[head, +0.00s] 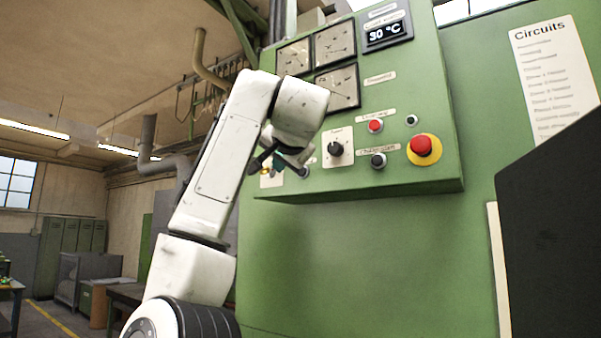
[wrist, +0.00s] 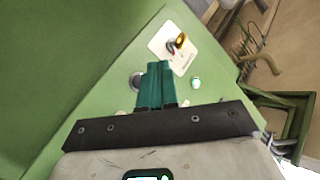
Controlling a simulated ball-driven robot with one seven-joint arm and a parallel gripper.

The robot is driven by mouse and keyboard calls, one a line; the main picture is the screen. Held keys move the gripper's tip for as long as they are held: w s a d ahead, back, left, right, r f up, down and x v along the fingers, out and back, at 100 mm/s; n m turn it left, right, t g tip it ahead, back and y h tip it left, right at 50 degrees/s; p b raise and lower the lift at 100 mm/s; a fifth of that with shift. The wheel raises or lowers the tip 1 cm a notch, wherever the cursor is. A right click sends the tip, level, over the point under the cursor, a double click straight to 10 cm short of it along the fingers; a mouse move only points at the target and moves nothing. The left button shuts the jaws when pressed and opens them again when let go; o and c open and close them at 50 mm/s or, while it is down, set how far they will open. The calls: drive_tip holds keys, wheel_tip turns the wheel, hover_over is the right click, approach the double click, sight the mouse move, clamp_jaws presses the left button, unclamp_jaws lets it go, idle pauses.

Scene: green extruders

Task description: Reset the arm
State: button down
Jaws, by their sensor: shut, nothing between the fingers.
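My white arm (head: 225,150) is raised in front of the green control panel (head: 400,90). My gripper (head: 279,162) is by the lower left part of the panel, partly hidden by my arm in the head view. In the wrist view its teal fingers (wrist: 154,68) are together with nothing between them. They point towards a white plate (wrist: 160,46) with a yellow, red and dark switch (wrist: 177,42). A dark round knob (wrist: 135,80) is partly behind the fingers. A small pale green button (wrist: 196,83) lies to their right. I cannot tell whether the fingertips touch the panel.
The panel carries dial gauges (head: 335,43), a 30 °C display (head: 388,32), a selector knob (head: 336,149), a red button (head: 376,126) and a red emergency stop (head: 421,146). A dark slab (head: 550,220) blocks the right side. Open floor (head: 60,318) shows at lower left.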

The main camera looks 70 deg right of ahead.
idle(0.4)
